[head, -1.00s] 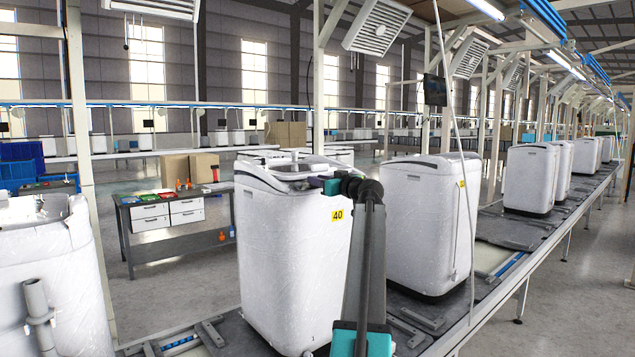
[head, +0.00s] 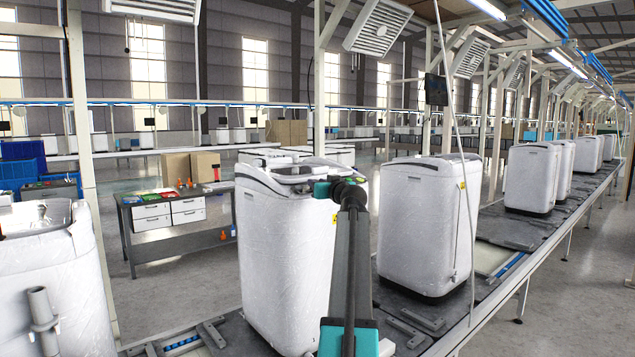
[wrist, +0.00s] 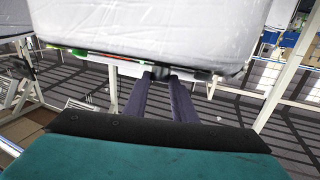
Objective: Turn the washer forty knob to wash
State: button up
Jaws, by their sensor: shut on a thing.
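Washer forty (head: 285,250) is a white, plastic-wrapped top-loading washer on the line in the head view, its yellow label (head: 334,219) partly covered by my arm. In the wrist view the washer (wrist: 140,25) fills the top, its dark-edged top panel facing my fingers. My gripper (wrist: 172,76) has its two dark fingers at that edge, shut on a small dark thing that appears to be the knob (wrist: 166,73). The knob is mostly hidden by the fingers, so its setting cannot be read. In the head view my fingertips are hidden near the washer's top.
Another white washer (head: 425,225) stands close on the right, with more behind it along the line. A workbench (head: 160,215) stands behind. The floor between is clear.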

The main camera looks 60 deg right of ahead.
jog(key=shift+w+a+r+m+g+h+p, duration=0.15)
jog(key=shift+m+g+h+p, duration=0.45)
jog(key=shift+p, duration=0.6)
jog(key=shift+w+a+r+m+g+h+p, duration=0.1)
jog(key=shift+m+g+h+p, duration=0.45)
jog(key=shift+p, duration=0.65)
jog(key=shift+w+a+r+m+g+h+p, duration=0.15)
jog(key=shift+m+g+h+p, duration=0.5)
jog(key=shift+p, duration=0.55)
jog(key=shift+w+f+m+g+h+p, duration=0.15)
jog(key=shift+m+g+h+p, duration=0.35)
jog(key=shift+m+g+p, duration=0.7)
jog(key=shift+w+m+g+b, duration=0.15)
jog(key=shift+m+g+b, duration=0.45)
jog(key=shift+m, duration=0.1)
jog(key=m+g+b, duration=0.1)
jog(key=b, duration=0.1)
jog(key=m+g+b, duration=0.1)
jog(key=b, duration=0.1)
jog(key=shift+w+f+h, duration=0.1)
jog(key=shift+w+h, duration=0.1)
jog(key=shift+h, duration=0.2)
jog(key=shift+a+r+m+g+b, duration=0.2)
jog(key=shift+m+g+b, duration=0.65)
jog(key=shift+b, duration=1.05)
jog(key=o, duration=1)
jog(key=shift+o, duration=0.2)
jog(key=shift+d+f, duration=0.1)
